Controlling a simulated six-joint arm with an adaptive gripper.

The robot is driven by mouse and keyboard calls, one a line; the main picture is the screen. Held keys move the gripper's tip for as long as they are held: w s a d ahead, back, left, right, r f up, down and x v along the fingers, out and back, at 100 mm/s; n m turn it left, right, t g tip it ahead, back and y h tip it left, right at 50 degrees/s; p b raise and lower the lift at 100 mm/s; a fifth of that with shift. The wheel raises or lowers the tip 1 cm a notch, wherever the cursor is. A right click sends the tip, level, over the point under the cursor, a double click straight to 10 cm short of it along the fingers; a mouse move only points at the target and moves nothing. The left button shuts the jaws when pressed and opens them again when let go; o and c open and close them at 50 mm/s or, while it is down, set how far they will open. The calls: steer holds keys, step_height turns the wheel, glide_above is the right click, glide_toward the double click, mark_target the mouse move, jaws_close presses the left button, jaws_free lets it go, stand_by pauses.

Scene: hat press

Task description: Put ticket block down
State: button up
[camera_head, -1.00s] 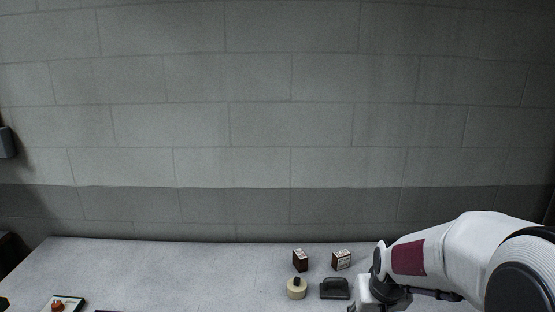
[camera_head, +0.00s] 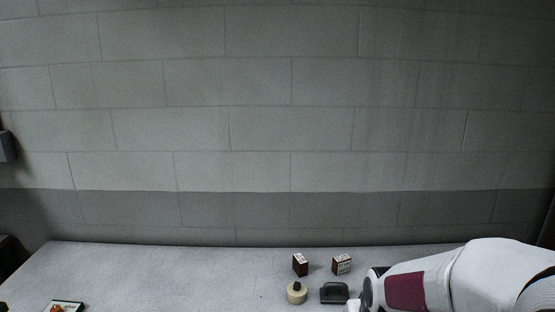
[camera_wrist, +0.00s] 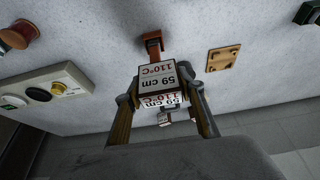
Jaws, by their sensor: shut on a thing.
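The ticket block (camera_wrist: 158,80) is in the wrist view, a small block with white faces printed "59 cm 110°C" and a reddish edge. My gripper (camera_wrist: 160,92) is shut on it, one finger on each side. I cannot tell from this view whether the block touches the table. In the head view my gripper is out of sight below the frame; only my arm shows at the lower right.
Two small labelled blocks (camera_head: 300,265) (camera_head: 342,264) stand at the back of the table. A cream round piece (camera_head: 297,293) and a dark handled block (camera_head: 334,292) are before them. The wrist view shows a button panel (camera_wrist: 45,92), a tan plate (camera_wrist: 222,58) and an orange-red piece (camera_wrist: 152,42).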

steer(key=shift+w, duration=0.1)
stand_by(0.7)
steer(key=w+a, duration=0.2)
steer(key=w, duration=0.7)
steer(key=w+a+f, duration=0.1)
steer(key=w+a, duration=0.2)
steer(key=w, duration=0.6)
steer(key=shift+w+a, duration=0.25)
steer(key=shift+w, duration=0.1)
steer(key=shift+f, duration=0.15)
glide_toward(319, 310)
steer(key=shift+w+a+f, duration=0.1)
steer(key=shift+a+f, duration=0.1)
steer(key=shift+f, duration=0.25)
steer(key=shift+w+a+f, duration=0.1)
steer(key=shift+a+f, duration=0.05)
steer(key=shift+f, duration=0.3)
steer(key=shift+f, duration=1.85)
steer(key=shift+f, duration=0.15)
